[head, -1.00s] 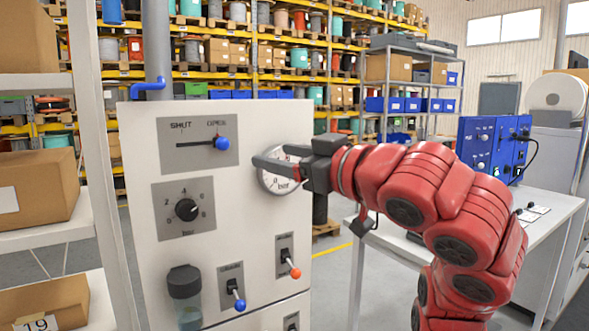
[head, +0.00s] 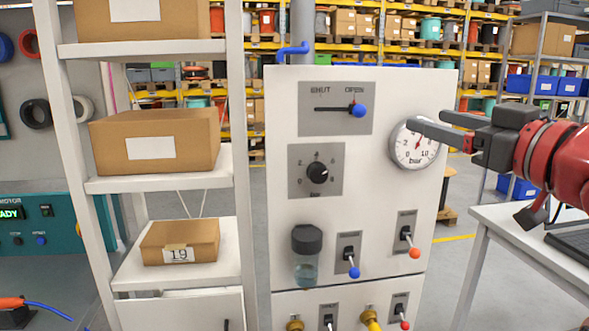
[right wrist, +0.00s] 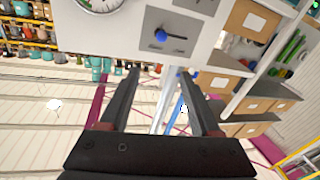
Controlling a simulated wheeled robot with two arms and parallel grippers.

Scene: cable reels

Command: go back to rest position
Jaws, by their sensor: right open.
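My right gripper (head: 442,132) is at the right of the head view, its fingers pointing left in front of the round pressure gauge (head: 415,146). Its fingers are apart with nothing between them, as the right wrist view (right wrist: 162,98) also shows. The white control panel (head: 380,215) stands in the middle. Its SHUT/OPEN lever, with a blue knob (head: 359,111), is at the OPEN end. The black bar dial (head: 317,173) sits below it. I cannot tell whether the fingers touch the gauge. My left gripper is not in view.
A white shelf (head: 140,52) with cardboard boxes (head: 155,141) stands left of the panel. A white table (head: 518,232) is at the right, under my right arm. A teal bench unit (head: 40,233) is at the far left. Open floor lies between panel and table.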

